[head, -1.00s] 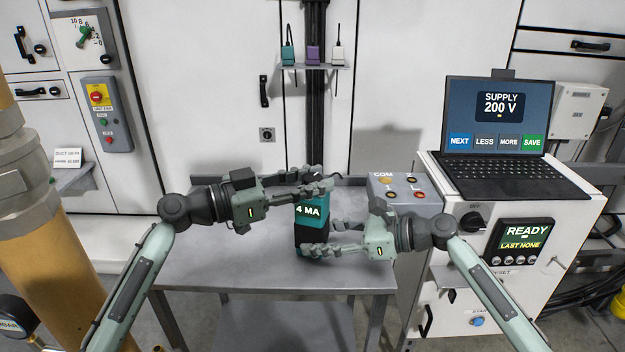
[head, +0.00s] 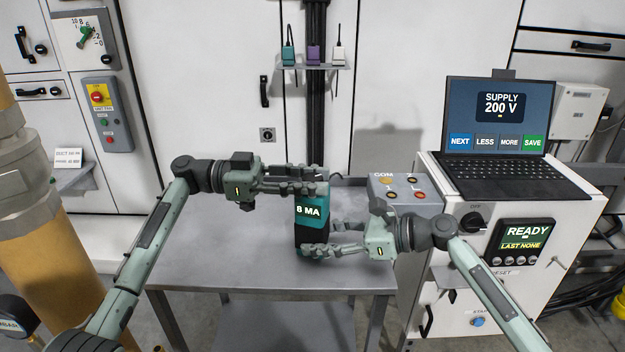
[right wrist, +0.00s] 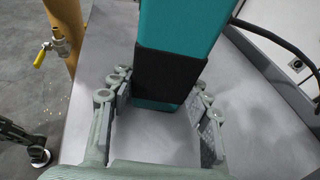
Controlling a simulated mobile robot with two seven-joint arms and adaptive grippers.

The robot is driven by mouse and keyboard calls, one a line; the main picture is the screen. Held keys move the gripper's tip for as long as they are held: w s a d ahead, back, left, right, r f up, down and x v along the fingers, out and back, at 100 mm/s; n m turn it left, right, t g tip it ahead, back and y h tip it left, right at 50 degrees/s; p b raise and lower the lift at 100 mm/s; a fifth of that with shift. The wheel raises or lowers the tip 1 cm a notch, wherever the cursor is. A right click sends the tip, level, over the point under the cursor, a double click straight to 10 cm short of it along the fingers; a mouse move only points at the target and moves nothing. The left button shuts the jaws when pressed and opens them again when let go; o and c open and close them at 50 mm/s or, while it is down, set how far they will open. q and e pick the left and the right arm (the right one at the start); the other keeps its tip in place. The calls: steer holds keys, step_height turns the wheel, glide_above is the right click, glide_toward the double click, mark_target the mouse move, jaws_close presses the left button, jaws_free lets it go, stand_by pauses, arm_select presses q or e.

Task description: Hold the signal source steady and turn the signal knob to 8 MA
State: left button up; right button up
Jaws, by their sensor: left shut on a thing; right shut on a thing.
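The signal source (head: 311,223) is a teal box with a black lower band, upright on the grey metal table, and its display reads 8 MA. My right gripper (head: 320,240) is shut on its lower part from the right. In the right wrist view the fingers stand on both sides of the signal source's black band (right wrist: 168,75). My left gripper (head: 312,187) is shut at the top of the signal source, where the signal knob sits. The fingers hide the knob.
A grey box with coloured sockets (head: 405,190) stands at the table's back right. A laptop (head: 498,120) showing SUPPLY 200 V sits on a white cabinet (head: 450,260) whose panel (head: 521,240) reads READY. The table's left part (head: 215,262) is bare. A cable runs behind the signal source.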

mark_target(312, 177)
steer(key=shift+s, duration=0.1)
arm_select(q)
steer(key=o, duration=1.2)
steer(key=shift+r, duration=0.1)
step_height(312, 177, up, 10)
steer(key=shift+f, duration=0.1)
arm_select(e)
steer(key=o, duration=0.9)
steer(key=shift+o, duration=0.2)
